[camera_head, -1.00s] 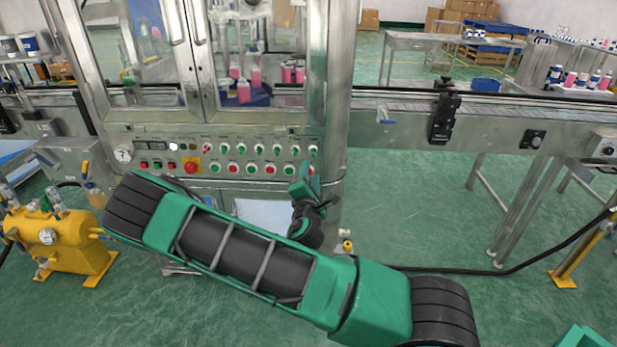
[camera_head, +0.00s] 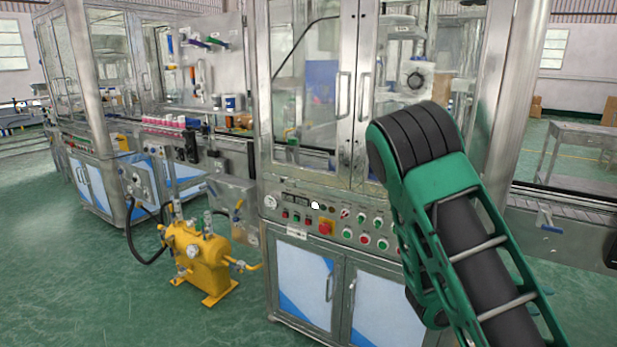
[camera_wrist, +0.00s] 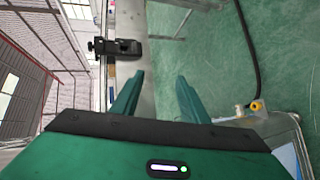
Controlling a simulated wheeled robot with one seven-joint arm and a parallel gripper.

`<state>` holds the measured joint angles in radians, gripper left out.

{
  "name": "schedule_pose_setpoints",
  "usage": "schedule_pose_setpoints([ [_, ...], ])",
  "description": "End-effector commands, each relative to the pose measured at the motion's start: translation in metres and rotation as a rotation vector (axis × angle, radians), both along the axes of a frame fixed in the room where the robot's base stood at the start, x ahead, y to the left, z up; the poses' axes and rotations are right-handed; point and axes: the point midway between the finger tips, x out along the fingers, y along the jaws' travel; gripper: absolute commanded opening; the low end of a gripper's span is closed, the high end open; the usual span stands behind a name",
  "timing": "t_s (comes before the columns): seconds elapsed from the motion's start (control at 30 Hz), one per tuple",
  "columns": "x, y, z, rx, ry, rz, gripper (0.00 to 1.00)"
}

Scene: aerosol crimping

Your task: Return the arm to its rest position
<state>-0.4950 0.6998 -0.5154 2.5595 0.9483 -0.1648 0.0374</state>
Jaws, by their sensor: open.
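My green and black arm (camera_head: 465,235) rises at the right of the head view, bent at a black joint in front of the machine's doors. My gripper does not show clearly in the head view; the arm hides that area. In the wrist view my gripper (camera_wrist: 155,95) has its two green fingers apart, with nothing between them. Beyond the fingers are the steel conveyor side and the green floor.
The crimping machine's control panel (camera_head: 325,222) and steel cabinet doors (camera_head: 305,283) stand close behind the arm. A yellow pump unit (camera_head: 200,258) with hoses stands on the floor at left. A black clamp (camera_wrist: 117,47) is on the conveyor. Open floor (camera_head: 70,270) lies front left.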

Motion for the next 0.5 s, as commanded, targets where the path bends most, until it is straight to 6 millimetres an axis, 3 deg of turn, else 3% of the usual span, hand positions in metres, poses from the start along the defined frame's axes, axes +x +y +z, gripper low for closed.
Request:
schedule_pose_setpoints([
  [0.23,-0.062,-0.005,-0.011,0.265,-0.088,-0.273,0.41],
  [0.5,-0.112,0.021,-0.014,0.55,-0.151,-0.496,0.41],
])
